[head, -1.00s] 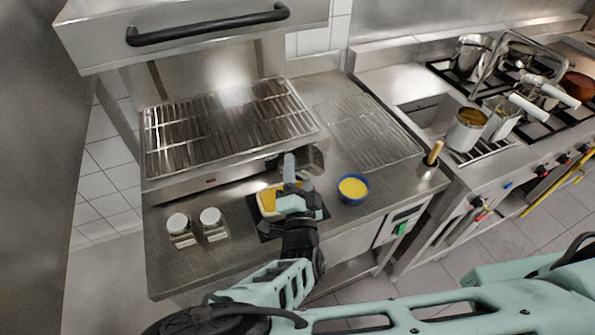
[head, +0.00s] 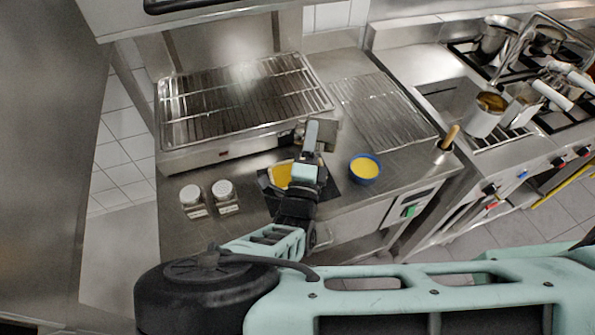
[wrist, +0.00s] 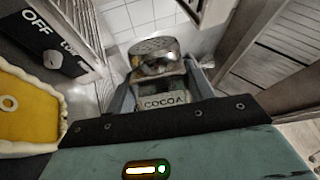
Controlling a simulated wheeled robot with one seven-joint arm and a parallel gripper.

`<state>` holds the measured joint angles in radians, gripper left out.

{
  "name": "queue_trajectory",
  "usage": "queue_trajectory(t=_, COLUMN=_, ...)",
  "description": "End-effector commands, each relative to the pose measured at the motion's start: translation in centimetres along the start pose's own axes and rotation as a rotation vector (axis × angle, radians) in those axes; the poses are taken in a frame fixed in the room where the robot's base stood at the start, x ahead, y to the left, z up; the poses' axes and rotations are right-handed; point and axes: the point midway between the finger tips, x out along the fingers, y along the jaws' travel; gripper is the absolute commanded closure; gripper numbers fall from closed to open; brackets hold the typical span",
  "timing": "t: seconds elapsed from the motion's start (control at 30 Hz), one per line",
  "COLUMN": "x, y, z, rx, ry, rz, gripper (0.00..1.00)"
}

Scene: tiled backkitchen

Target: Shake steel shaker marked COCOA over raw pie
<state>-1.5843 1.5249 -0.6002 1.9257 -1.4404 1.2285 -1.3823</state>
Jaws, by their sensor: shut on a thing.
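My gripper (wrist: 160,90) is shut on the steel shaker (wrist: 154,52), whose label reads COCOA in the wrist view. The perforated cap shows toward the far side. The raw pie (head: 281,176), with yellow filling and a pale crust, lies on a dark mat (head: 332,187) and is partly covered by my gripper. In the wrist view the pie (wrist: 28,112) is at the left, apart from the shaker.
Two shakers with pale lids (head: 191,196) (head: 223,191) stand left of the pie. A blue bowl of yellow filling (head: 365,169) stands right of it. A grill with a wire rack (head: 240,100) is behind. A flat wire rack (head: 385,110) lies behind the bowl.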

Motion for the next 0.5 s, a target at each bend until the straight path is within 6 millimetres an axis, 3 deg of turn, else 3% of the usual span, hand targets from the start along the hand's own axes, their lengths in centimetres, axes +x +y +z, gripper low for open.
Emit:
queue_trajectory(t=0.1, x=0.4, y=-1.1, z=0.1, rx=0.191, ry=0.06, rz=0.002, gripper=0.74)
queue_trajectory(t=0.37, x=0.6, y=-1.7, z=0.1, rx=0.392, ry=0.121, rz=0.003, gripper=0.74)
queue_trajectory(t=0.5, x=0.8, y=-2.6, z=0.1, rx=0.643, ry=0.198, rz=0.005, gripper=0.74)
